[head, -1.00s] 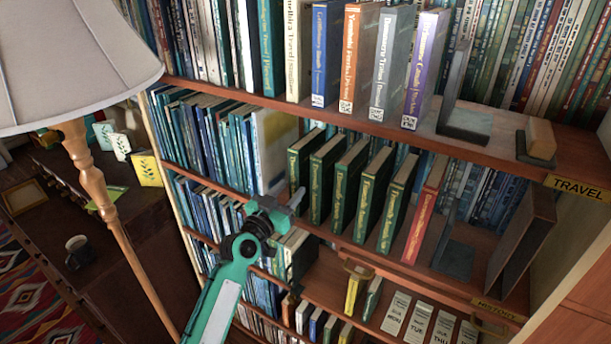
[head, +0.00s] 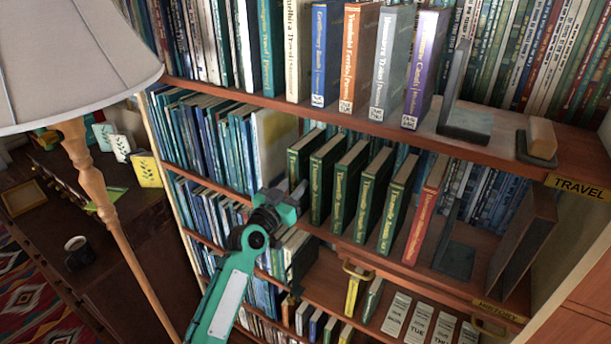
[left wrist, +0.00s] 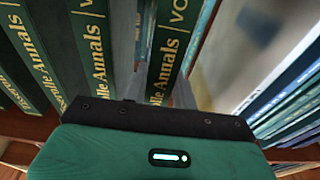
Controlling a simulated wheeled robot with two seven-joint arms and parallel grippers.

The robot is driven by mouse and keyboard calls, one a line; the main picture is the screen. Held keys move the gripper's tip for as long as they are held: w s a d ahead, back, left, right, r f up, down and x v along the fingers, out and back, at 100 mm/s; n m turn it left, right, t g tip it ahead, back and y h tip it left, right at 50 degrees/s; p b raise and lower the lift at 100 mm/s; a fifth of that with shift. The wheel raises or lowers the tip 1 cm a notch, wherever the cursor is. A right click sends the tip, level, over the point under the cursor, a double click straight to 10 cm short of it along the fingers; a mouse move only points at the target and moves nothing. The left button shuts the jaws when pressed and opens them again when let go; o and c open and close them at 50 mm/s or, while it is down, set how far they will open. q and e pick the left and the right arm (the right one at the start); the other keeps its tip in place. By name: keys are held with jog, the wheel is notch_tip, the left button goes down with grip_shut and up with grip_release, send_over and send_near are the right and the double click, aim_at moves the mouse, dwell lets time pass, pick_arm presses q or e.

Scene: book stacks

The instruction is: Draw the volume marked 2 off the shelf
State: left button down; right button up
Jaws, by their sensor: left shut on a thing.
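A row of several green volumes with gold lettering stands upright on the middle shelf in the head view. My left gripper (head: 287,190) is at the lower spine of the leftmost green volume (head: 304,158), shut on it. The left wrist view shows this volume (left wrist: 171,45) between my fingers, with part of "Annals" and "VO" readable. Its number is hidden or too small to read. Other green volumes (left wrist: 85,45) stand to its left in that view, with a gap between. My right gripper is not in view.
A red book (head: 424,212) stands right of the green row, beside a dark bookend (head: 455,257). The shelf above (head: 350,122) overhangs the row and holds more books. A lamp (head: 80,60) stands at the left. A pale book (head: 272,148) stands left of the row.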

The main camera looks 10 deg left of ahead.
pick_arm(q)
jog(key=shift+r, duration=0.2)
jog(key=shift+r+p, duration=0.45)
jog(key=shift+p, duration=0.05)
jog(key=r+p+v, duration=0.2)
jog(key=v, duration=1.6)
jog(key=shift+s+r+p, duration=0.15)
jog(key=shift+r+p, duration=0.2)
